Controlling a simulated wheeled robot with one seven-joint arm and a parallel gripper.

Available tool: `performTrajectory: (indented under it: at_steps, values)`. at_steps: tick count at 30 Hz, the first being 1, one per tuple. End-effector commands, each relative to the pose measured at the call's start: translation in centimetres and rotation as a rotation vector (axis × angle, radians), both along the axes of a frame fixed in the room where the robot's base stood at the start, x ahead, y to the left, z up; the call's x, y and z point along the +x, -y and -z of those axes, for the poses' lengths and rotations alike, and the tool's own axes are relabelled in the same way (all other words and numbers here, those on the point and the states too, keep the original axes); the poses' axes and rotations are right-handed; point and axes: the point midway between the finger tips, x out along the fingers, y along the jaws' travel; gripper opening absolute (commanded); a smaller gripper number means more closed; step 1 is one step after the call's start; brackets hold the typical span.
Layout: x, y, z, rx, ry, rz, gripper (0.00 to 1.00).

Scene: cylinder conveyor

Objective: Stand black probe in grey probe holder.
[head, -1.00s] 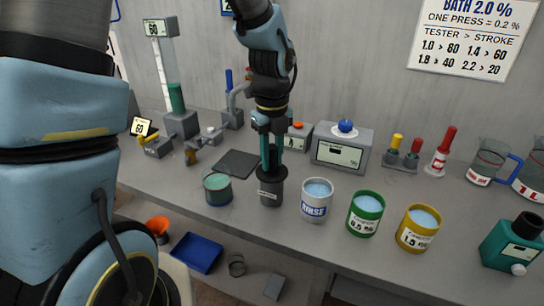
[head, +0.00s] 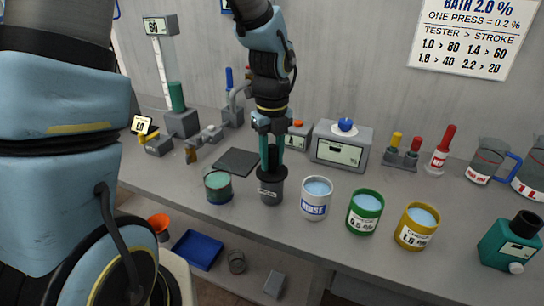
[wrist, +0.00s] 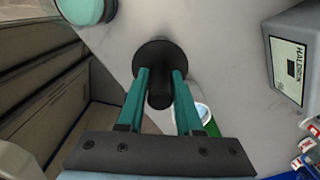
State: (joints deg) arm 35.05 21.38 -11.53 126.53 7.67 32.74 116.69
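The grey probe holder (head: 271,192), a dark grey cup with a pale label, stands upright on the bench in the head view. My gripper (head: 271,168) points down over the holder, one finger on each side of the probe. Whether the fingers press on the probe is unclear. My gripper also shows in the wrist view (wrist: 161,72).
A green-liquid jar (head: 218,187) stands close left; the white rinse cup (head: 316,201) stands close right. Green (head: 362,216) and yellow (head: 413,232) cups follow. A grey meter box (head: 337,152) is behind. A dark flat pad (head: 237,160) lies back left.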

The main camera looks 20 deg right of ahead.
Motion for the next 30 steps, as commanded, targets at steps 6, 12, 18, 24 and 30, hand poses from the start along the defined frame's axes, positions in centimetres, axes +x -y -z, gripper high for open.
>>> performTrajectory:
  at_steps: [6, 12, 18, 24, 30]
  values:
    - [0.0, 0.0, 0.0, 0.000, 0.000, 0.000, 0.60]
    - [0.0, 0.0, 0.0, 0.000, 0.000, 0.000, 0.63]
    - [0.1, 0.1, -0.9, -0.003, 0.004, 0.000, 0.63]
    - [0.2, 0.1, -4.4, -0.005, 0.006, -0.001, 0.63]
    - [0.1, 0.0, -8.2, -0.003, 0.005, 0.000, 0.63]
